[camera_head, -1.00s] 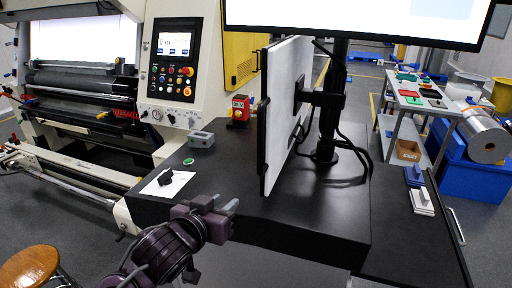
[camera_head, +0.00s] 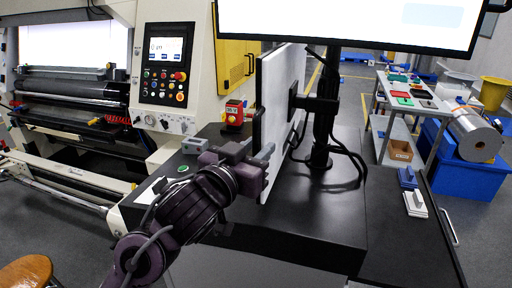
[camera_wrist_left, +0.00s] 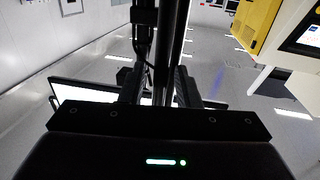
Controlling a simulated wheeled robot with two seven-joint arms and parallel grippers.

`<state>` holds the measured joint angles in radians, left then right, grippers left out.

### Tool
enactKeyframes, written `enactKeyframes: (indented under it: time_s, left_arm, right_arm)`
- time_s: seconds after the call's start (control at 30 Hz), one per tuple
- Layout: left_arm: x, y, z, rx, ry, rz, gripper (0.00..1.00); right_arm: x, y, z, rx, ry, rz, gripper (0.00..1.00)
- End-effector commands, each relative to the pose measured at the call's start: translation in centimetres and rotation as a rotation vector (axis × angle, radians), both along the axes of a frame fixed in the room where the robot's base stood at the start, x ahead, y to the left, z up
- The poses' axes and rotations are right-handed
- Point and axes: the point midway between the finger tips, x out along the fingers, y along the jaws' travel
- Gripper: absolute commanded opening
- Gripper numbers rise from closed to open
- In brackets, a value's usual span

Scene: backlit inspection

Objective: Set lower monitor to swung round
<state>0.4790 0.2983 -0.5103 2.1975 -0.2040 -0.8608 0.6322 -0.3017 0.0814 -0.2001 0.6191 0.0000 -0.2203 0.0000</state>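The lower monitor (camera_head: 287,90) is a thin upright panel, turned steeply away and showing a pale face and a dark near edge. It hangs on a bracket (camera_head: 316,104) from a dark post on the black table. My left gripper (camera_head: 262,158) is at the panel's near edge, at its lower half, with its grey fingertips overlapping the panel in the head view. In the left wrist view the fingers (camera_wrist_left: 158,88) stand apart, with dark upright shapes between and beyond them. I cannot tell whether they touch the panel. My right gripper is not in view.
A large lit upper monitor (camera_head: 360,22) hangs above on the same post. A red button box (camera_head: 234,113) and a grey box (camera_head: 194,145) stand on the black table (camera_head: 300,222) near the machine. Cables hang behind the lower monitor. A shelf trolley (camera_head: 392,124) stands to the right.

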Motion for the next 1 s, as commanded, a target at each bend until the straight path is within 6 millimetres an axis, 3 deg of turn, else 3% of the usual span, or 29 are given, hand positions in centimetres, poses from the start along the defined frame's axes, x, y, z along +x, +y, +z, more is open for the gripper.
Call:
enactKeyframes:
  time_s: [0.2,0.43,1.0]
  left_arm:
    - [0.03,-0.03,-0.04,0.0,0.0,0.0,0.29]
    - [0.03,-0.01,-0.05,0.0,0.001,0.0,0.0]
    - [0.5,-0.38,-0.21,0.002,0.002,0.02,0.0]
  right_arm:
    - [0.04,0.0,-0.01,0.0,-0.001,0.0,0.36]
    - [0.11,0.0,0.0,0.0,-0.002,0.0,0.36]
    - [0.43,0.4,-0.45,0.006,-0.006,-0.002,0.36]
